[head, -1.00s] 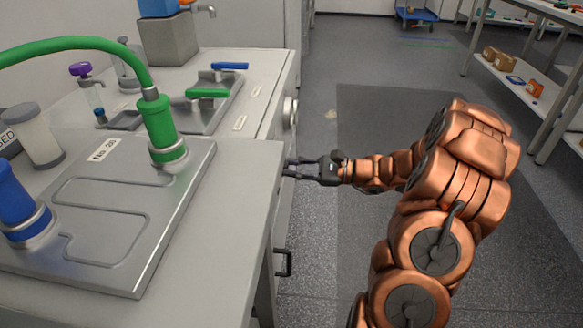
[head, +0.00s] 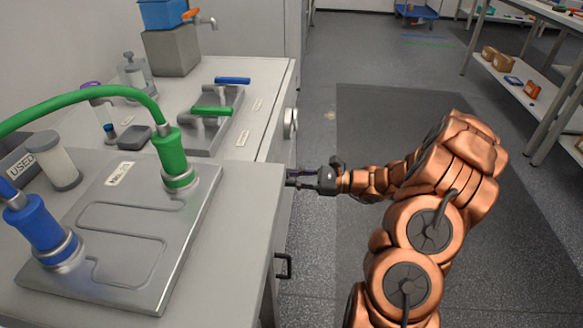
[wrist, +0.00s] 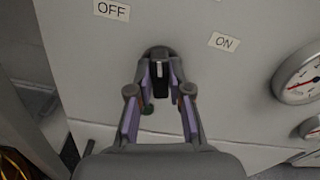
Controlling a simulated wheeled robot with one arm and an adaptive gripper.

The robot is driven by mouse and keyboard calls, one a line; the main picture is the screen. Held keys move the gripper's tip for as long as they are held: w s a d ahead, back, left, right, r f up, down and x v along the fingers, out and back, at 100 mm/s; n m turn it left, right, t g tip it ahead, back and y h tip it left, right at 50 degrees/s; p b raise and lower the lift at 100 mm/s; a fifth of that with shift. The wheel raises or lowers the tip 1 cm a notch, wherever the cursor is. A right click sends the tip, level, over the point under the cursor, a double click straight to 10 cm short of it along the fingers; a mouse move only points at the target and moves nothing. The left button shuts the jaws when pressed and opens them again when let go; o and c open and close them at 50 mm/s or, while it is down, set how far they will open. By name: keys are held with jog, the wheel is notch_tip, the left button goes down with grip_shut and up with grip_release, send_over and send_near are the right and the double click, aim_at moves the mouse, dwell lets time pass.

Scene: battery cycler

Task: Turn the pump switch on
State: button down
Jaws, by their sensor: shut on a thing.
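The pump switch (wrist: 160,82) is a dark knob with a white mark on the front panel of the bench. An OFF label (wrist: 112,10) is up and left of it, and an ON label (wrist: 223,42) is up and right. The white mark points roughly up in the wrist view, between the two labels. My gripper (wrist: 160,74) is shut on the switch, one finger on each side. In the head view my gripper (head: 290,178) reaches the bench front from the right, and the bench edge hides the switch.
Round gauges (wrist: 300,75) sit right of the switch. On the bench (head: 235,205) are a metal plate (head: 130,270) with green (head: 168,150) and blue (head: 38,225) hose fittings, and a valve with a green handle (head: 212,111). A shelf (head: 520,85) stands far right. The floor behind my arm is clear.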

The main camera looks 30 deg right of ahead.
jog(key=m+p, duration=0.4)
jog(key=p, duration=0.3)
jog(key=m+p, duration=0.5)
jog(key=p, duration=0.3)
jog(key=shift+w+d, duration=0.15)
jog(key=shift+w, duration=0.05)
jog(key=shift+f+m, duration=0.1)
jog(key=shift+m, duration=0.3)
jog(key=c, duration=1.1)
grip_release()
jog(key=shift+d, duration=0.1)
jog(key=v, duration=1.2)
